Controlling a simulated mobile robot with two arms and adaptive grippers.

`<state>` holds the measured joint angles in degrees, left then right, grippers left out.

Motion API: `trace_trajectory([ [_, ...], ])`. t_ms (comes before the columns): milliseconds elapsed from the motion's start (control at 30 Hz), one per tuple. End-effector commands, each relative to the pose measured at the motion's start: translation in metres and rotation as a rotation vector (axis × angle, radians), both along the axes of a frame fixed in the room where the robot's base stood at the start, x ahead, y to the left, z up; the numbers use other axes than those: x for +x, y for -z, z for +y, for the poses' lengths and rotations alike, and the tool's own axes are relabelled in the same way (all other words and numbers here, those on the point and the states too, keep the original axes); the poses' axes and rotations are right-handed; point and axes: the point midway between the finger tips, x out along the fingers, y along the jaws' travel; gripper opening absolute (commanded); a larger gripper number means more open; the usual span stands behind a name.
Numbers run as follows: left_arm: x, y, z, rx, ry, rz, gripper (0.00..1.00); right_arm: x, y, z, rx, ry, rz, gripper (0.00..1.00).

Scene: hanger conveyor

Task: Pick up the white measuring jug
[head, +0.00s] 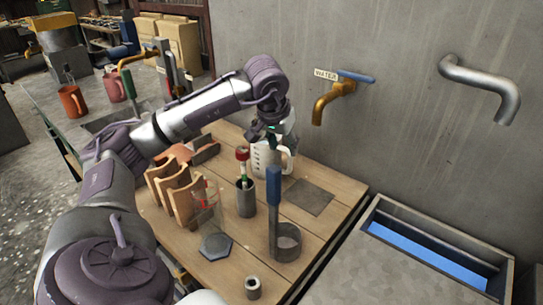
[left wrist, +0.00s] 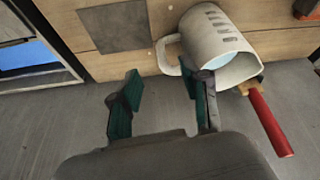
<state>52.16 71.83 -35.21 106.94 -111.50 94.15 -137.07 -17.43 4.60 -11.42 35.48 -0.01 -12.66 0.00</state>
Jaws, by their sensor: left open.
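The white measuring jug (head: 267,160) stands upright at the back of the wooden table, near the wall, partly hidden by my gripper. In the left wrist view the jug (left wrist: 214,32) shows its grey marks, open rim and handle (left wrist: 166,58). My left gripper (head: 276,128) is over the jug in the head view. In the left wrist view the open gripper (left wrist: 160,84) has its green fingers apart, one on each side of the handle's direction. The right finger overlaps the jug's rim in the picture; contact cannot be told. My right gripper is not in view.
A blue-handled ladle (head: 285,246) stands in front. A grey flat plate (head: 307,197) lies right. A brass tap (head: 330,102) juts from the wall.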

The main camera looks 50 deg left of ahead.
Motion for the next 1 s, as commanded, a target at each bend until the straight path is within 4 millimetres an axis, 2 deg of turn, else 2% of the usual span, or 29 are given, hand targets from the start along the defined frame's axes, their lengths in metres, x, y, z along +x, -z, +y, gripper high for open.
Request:
trace_trajectory([
  [33,0.003,0.011,0.001,-0.002,0.000,0.004,0.46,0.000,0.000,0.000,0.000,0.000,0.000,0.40],
  [100,0.008,0.020,0.001,-0.003,0.000,0.002,0.46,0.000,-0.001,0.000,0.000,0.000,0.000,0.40],
  [367,0.016,0.037,0.004,-0.004,-0.001,0.001,0.46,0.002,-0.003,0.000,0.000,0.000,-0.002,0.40],
  [633,0.033,0.072,0.011,-0.005,0.001,0.002,0.46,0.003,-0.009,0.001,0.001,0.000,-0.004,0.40],
  [967,0.036,0.078,0.012,-0.004,0.001,-0.001,0.46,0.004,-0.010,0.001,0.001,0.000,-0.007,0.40],
  [1000,0.036,0.078,0.012,-0.004,0.001,-0.001,0.40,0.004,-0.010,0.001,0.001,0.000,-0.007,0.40],
])
